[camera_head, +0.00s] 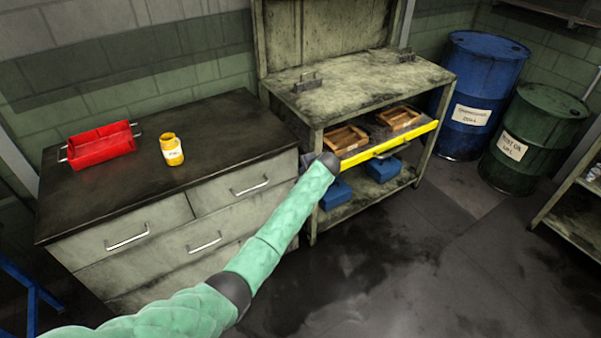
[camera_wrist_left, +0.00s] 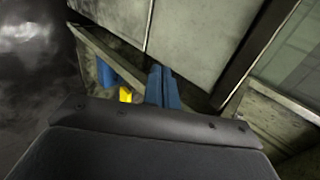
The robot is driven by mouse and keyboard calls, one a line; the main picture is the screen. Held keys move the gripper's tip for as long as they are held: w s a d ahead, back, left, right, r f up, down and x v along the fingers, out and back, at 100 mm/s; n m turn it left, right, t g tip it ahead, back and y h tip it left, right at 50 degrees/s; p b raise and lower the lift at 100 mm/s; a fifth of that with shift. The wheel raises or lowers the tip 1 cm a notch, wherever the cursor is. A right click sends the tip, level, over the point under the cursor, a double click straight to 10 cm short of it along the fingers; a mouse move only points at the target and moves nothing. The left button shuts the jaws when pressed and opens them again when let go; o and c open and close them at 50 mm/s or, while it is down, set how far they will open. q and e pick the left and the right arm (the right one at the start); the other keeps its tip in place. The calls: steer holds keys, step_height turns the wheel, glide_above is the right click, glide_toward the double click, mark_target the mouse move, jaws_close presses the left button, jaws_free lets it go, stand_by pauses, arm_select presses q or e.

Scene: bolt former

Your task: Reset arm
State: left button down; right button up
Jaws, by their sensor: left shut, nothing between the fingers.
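My left arm, in a green sleeve, reaches from the lower left of the head view toward the workbench. Its dark end (camera_head: 328,161) is in front of the bench's left front side, and the fingers are hard to make out there. In the left wrist view the two blue fingers of my left gripper (camera_wrist_left: 162,72) lie together, shut and empty. My right arm and gripper are out of view.
A workbench (camera_head: 375,82) has a yellow-edged pulled-out drawer (camera_head: 390,145) with wooden trays (camera_head: 346,138) and blue bins (camera_head: 382,168) below. A drawer cabinet (camera_head: 95,205) at left bears a red box (camera_head: 101,145) and yellow container (camera_head: 171,150). Blue (camera_head: 480,85) and green barrels (camera_head: 528,135) stand right.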

arm_select(q)
steer(key=b+v, duration=0.1)
steer(key=v, duration=0.5)
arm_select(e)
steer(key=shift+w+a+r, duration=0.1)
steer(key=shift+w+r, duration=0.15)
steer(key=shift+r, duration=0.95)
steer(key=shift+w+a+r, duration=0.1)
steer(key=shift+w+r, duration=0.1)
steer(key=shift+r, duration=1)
